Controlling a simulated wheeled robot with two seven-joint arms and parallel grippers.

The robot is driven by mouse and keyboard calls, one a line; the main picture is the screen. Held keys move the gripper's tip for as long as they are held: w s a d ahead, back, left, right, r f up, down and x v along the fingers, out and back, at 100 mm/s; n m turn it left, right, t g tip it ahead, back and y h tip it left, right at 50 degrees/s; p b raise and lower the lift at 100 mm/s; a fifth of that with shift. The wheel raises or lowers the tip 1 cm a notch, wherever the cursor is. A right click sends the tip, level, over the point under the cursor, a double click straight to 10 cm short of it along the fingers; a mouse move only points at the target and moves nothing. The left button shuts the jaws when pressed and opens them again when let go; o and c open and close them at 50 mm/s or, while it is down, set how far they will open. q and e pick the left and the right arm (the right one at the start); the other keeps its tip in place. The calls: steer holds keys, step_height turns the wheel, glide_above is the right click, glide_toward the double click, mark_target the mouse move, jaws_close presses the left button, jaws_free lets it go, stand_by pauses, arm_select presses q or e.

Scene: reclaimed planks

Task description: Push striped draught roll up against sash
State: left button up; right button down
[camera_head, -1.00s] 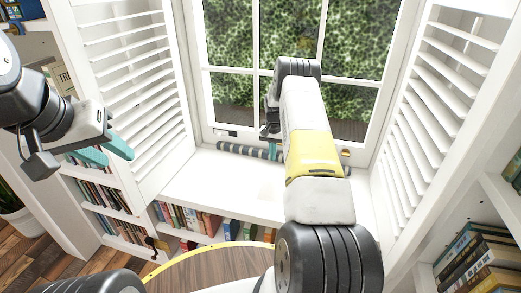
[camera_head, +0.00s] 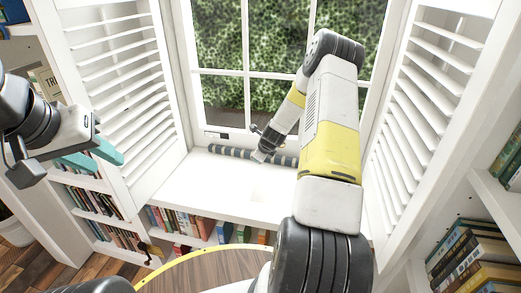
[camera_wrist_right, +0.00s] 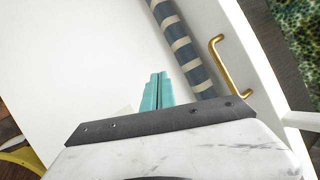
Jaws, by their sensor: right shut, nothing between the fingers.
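The striped draught roll (camera_head: 229,152), dark with pale bands, lies along the back of the white sill below the window sash (camera_head: 225,135). My right gripper (camera_head: 258,157) is low over the sill at the roll's middle and hides part of it. In the right wrist view its teal fingers (camera_wrist_right: 158,92) are shut together and empty, just beside the roll (camera_wrist_right: 187,45) on its room side. A narrow gap seems to separate them; contact is unclear. Whether the roll touches the sash is also unclear. My left gripper (camera_head: 92,157) is open and empty, away at the left.
A brass handle (camera_wrist_right: 232,68) sits beyond the roll on the sash side. Louvred shutters stand at the left (camera_head: 120,85) and right (camera_head: 425,120) of the sill. Books (camera_head: 185,220) fill shelves below.

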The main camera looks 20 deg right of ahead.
steer(key=s+d+r+m+t+h, duration=0.1)
steer(key=s+d+r+m+h, duration=0.25)
steer(key=s+m, duration=0.75)
steer(key=m, duration=0.2)
glide_toward(275, 161)
steer(key=shift+h, duration=0.45)
steer(key=f, duration=0.2)
steer(key=a+f, duration=0.1)
steer(key=f, duration=0.1)
steer(key=shift+s, duration=0.1)
steer(key=w, duration=0.1)
steer(key=w+d, duration=0.1)
steer(key=w, duration=0.1)
steer(key=shift+d+f, duration=0.15)
steer(key=shift+d, duration=0.1)
steer(key=shift+w+d, duration=0.15)
steer(key=shift+w, duration=0.3)
